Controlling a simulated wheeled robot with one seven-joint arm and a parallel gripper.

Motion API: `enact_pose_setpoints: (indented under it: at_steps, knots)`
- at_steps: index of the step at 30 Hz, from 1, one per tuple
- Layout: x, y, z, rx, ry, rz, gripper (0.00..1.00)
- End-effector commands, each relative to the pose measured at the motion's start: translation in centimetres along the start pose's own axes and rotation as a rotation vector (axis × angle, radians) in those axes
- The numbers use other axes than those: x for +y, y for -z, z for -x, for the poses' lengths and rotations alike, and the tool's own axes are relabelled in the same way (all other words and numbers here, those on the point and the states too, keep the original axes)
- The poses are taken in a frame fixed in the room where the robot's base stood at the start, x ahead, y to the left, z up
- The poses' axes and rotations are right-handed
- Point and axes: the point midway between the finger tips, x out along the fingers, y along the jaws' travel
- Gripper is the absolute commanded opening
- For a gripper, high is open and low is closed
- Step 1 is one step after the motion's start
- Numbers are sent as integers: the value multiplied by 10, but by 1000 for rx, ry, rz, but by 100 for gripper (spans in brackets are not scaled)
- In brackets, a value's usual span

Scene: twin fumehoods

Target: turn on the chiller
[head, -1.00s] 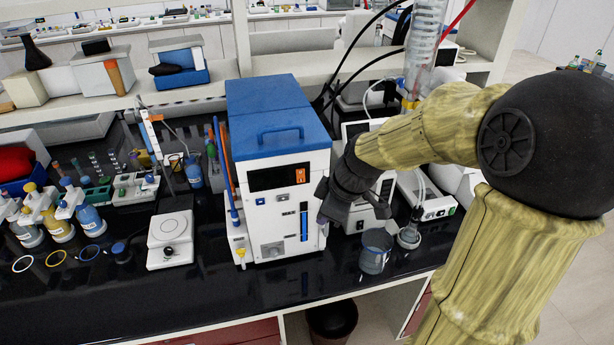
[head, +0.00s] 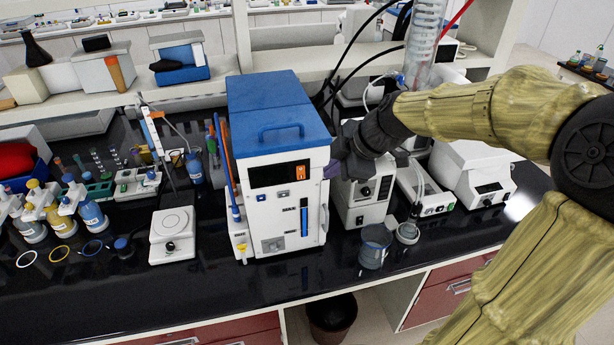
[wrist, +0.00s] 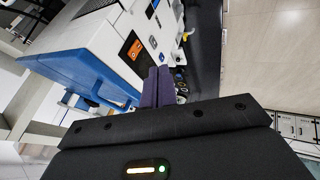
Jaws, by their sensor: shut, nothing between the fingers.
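The chiller (head: 280,150) is a white box with a blue lid and handle, upright on the black bench. Its front has a dark display panel with an orange switch (head: 300,172) at the panel's right end. In the wrist view the chiller (wrist: 100,40) appears tilted, with the orange switch (wrist: 134,48) just beyond my fingertips. My gripper (head: 331,169) is at the chiller's right front edge, about level with the switch. Its purple fingers (wrist: 158,72) are together and empty. I cannot tell whether they touch the chiller.
A white instrument (head: 362,195) stands right of the chiller, close behind my gripper. A glass beaker (head: 375,246) stands in front of it. A white balance (head: 172,236) is on the left. The bench in front of the chiller is clear.

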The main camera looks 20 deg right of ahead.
Motion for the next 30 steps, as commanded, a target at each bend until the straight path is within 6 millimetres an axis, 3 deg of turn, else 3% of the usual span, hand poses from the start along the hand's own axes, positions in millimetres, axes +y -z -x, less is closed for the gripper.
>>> enact_pose_setpoints:
  at_steps: [30]
  knots:
    - [0, 1, -84, 2, 3, 0, 0]
